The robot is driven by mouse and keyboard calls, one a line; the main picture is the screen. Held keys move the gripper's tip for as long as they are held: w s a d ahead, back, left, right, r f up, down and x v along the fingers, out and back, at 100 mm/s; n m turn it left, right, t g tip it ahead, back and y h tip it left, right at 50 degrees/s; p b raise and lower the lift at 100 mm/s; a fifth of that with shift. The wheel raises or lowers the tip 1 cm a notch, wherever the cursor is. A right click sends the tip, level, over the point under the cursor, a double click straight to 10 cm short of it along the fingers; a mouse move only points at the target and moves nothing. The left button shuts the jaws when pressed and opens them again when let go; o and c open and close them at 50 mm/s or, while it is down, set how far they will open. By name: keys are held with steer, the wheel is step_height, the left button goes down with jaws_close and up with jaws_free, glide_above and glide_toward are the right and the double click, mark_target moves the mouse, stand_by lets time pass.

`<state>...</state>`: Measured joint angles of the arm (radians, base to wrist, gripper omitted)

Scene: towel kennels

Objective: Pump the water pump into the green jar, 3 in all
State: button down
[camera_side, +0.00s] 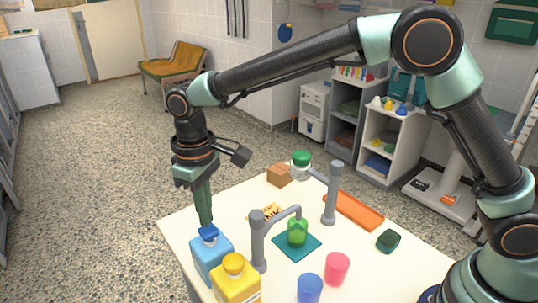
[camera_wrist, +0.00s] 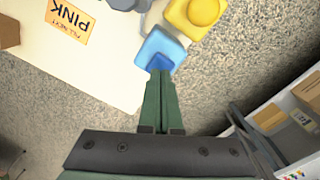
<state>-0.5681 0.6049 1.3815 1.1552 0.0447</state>
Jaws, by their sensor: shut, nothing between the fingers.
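My gripper (camera_side: 206,225) is shut and empty, pointing down at the blue cap (camera_side: 208,233) of a light blue bottle (camera_side: 211,258). The fingertips (camera_wrist: 160,74) meet the blue cap in the wrist view; I cannot tell whether they press it. The green jar (camera_side: 297,232) stands upright on a teal mat (camera_side: 310,245). A grey post with a curved spout (camera_side: 258,242) reaches over the jar. A yellow bottle with a yellow cap (camera_side: 236,280) stands beside the blue one. No label shows which pump holds water.
A pink cup (camera_side: 336,269) and blue cup (camera_side: 309,288) stand near the front. A card reading PINK (camera_wrist: 69,21), a second grey post (camera_side: 332,192), an orange tray (camera_side: 353,210), a brown box (camera_side: 279,175), a green-lidded jar (camera_side: 301,167) and a dark green block (camera_side: 388,240) occupy the table.

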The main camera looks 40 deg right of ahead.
steer(key=shift+f, duration=0.1)
stand_by(0.5)
steer(key=shift+f, duration=1.4)
steer(key=shift+r, duration=1.5)
steer(key=shift+f, duration=0.15)
steer(key=shift+f, duration=1.35)
steer(key=shift+r, duration=1.5)
steer(key=shift+f, duration=0.2)
